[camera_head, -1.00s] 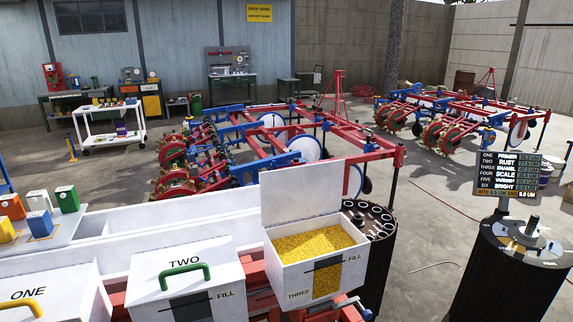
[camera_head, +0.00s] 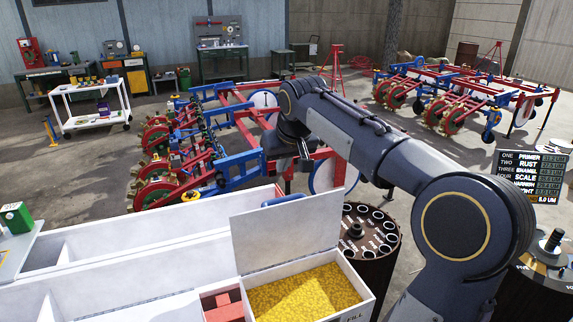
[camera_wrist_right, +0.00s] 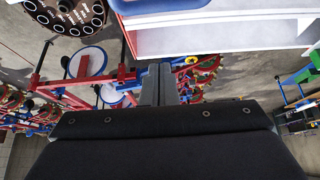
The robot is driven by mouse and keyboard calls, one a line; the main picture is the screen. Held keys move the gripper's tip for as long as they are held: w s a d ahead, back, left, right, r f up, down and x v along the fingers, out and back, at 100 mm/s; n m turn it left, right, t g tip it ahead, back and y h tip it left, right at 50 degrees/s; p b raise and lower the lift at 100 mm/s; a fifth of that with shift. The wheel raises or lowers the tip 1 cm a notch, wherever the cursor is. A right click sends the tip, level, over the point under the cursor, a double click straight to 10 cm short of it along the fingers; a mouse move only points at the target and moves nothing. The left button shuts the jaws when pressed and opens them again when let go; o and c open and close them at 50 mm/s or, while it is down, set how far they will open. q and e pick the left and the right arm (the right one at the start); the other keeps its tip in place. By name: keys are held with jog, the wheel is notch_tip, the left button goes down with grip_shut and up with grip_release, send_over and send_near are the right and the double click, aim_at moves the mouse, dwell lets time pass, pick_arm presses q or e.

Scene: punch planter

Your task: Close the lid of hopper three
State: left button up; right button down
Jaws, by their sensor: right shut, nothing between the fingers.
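Hopper three is a white box full of yellow grain (camera_head: 305,293) at the bottom of the head view; its front is cut off by the frame. Its white lid (camera_head: 285,232) stands open, tilted up at the far side of the box. A blue piece, seemingly the lid's handle (camera_head: 283,200), shows just over the lid's top edge. My right arm reaches in from the right, and its gripper (camera_head: 303,146) is beyond and above the lid, apart from it. In the wrist view the right gripper's fingers (camera_wrist_right: 157,82) are together and empty. My left gripper is not in view.
A long white trough (camera_head: 130,265) runs left of the hopper. A dark drum with round holes (camera_head: 368,228) stands right of it, close to my arm. Red and blue planter frames (camera_head: 235,135) lie beyond. A sign board (camera_head: 532,177) stands at the right.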

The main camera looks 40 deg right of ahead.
notch_tip(320, 180, down, 6)
jog(key=shift+s+a+f+p, duration=0.15)
jog(key=shift+s+f+p, duration=0.05)
jog(key=shift+s+p, duration=0.2)
dwell(0.4)
